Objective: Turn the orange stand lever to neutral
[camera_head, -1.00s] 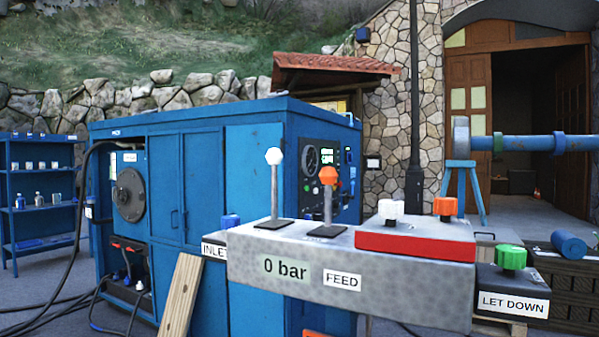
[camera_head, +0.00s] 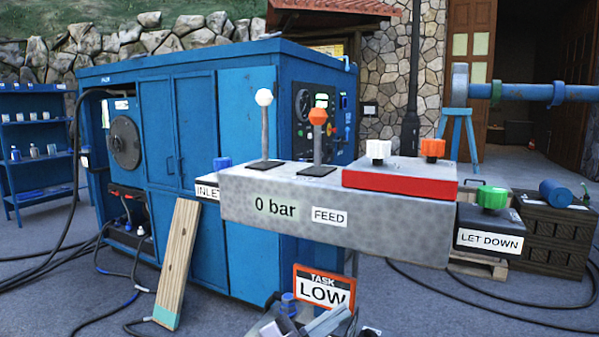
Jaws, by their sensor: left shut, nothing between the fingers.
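The stand is a grey speckled block (camera_head: 290,222) reading "0 bar" and "FEED". The orange-knobbed lever (camera_head: 317,117) stands about upright on its dark plate on top, and nothing touches it. A white-knobbed lever (camera_head: 264,98) stands upright to its left. My left gripper (camera_head: 325,322) shows at the bottom edge, below and in front of the stand, well apart from the lever. It is shut and empty, partly cut off by the frame. My right gripper is not in view.
A red block (camera_head: 400,184) with white and orange knobs sits on the stand's right. A green knob (camera_head: 491,197) is above "LET DOWN", and a blue one (camera_head: 222,164) is by "INLET". A "TASK LOW" sign (camera_head: 324,290) stands below. A wooden plank (camera_head: 178,262) leans against the blue cabinet (camera_head: 205,140).

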